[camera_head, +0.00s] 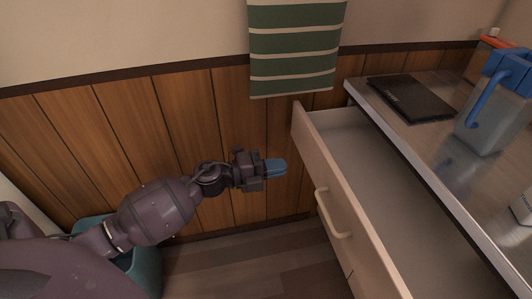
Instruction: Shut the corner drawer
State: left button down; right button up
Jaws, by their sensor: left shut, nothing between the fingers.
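The corner drawer (348,207) is pulled out from under the counter, with its pale wooden front facing left and its light, empty-looking inside showing. A cream bar handle (329,215) is on its front. My left gripper (281,168) is shut and empty, with blue fingertips pointing right toward the drawer front. It is to the left of the drawer, apart from it, near the handle's far side. My right gripper is not in view.
The counter (468,170) above the drawer holds a dark flat board (410,98) and a clear pitcher with a blue lid (491,113). A green striped towel (293,52) hangs on the wood-panelled wall. A teal bin (146,268) stands at lower left. Floor between bin and drawer is clear.

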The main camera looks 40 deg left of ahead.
aim_at(318, 160)
pick_arm(q)
jog(key=b+x, duration=0.1)
jog(key=x, duration=0.5)
jog(key=shift+w+d+f, duration=0.15)
jog(key=shift+w+d, duration=0.05)
jog(key=shift+w, duration=0.05)
jog(key=shift+w+d, duration=0.45)
jog(key=shift+w, duration=0.1)
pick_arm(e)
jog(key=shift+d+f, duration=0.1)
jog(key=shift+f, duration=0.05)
pick_arm(q)
jog(key=shift+w, duration=0.1)
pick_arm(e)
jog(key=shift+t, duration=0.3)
pick_arm(q)
jog(key=shift+w+d+r, duration=0.2)
jog(key=shift+w, duration=0.05)
jog(key=p+x, duration=0.1)
jog(key=x, duration=1.5)
jog(key=shift+s+f, duration=0.1)
jog(key=shift+w+d, duration=0.2)
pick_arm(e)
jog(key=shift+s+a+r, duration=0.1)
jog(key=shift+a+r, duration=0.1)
pick_arm(q)
jog(key=shift+w+r, duration=0.1)
jog(key=shift+r, duration=0.25)
